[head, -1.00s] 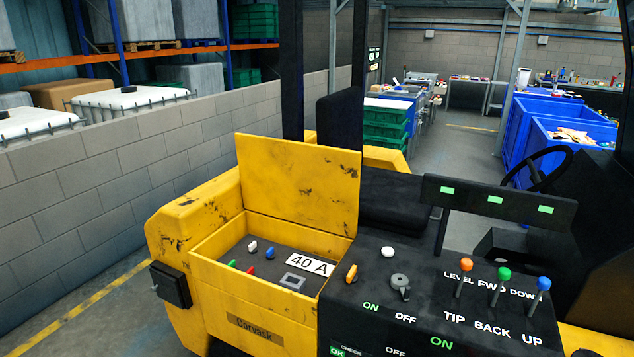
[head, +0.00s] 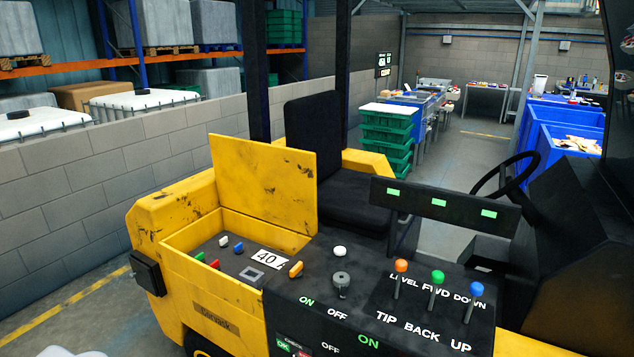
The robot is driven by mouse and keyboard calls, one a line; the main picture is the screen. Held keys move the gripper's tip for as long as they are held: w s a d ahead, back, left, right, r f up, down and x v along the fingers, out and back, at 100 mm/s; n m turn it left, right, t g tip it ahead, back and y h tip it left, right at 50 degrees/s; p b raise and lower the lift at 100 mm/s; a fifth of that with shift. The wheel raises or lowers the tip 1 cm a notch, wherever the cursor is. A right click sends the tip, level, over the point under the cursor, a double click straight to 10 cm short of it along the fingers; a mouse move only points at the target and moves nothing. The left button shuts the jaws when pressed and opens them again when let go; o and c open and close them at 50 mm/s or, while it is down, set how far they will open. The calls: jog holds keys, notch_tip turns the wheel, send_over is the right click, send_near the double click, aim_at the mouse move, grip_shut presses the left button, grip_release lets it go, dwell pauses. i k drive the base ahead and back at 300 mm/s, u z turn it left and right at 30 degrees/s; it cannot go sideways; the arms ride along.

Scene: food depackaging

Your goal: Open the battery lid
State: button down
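The yellow battery lid (head: 262,182) of the forklift stands upright, raised along the far side of the yellow battery box (head: 178,265). The box is open on top. Inside it are small coloured plugs (head: 223,241), a grey square frame (head: 252,273) and a white label (head: 270,259) reading "40", partly covered by the black control panel. My gripper does not show in the head view, and nothing visible touches the lid.
The black control panel (head: 340,312) carries an orange, a green and a blue lever (head: 437,277) and a grey knob (head: 341,280). A block wall (head: 60,178) runs along the left. Green crates (head: 386,135) and blue bins (head: 562,128) stand behind. Floor shows at lower left.

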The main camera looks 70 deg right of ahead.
aim_at(276, 184)
jog(key=z, duration=0.95)
jog(key=i, duration=1)
jog(key=z, duration=0.05)
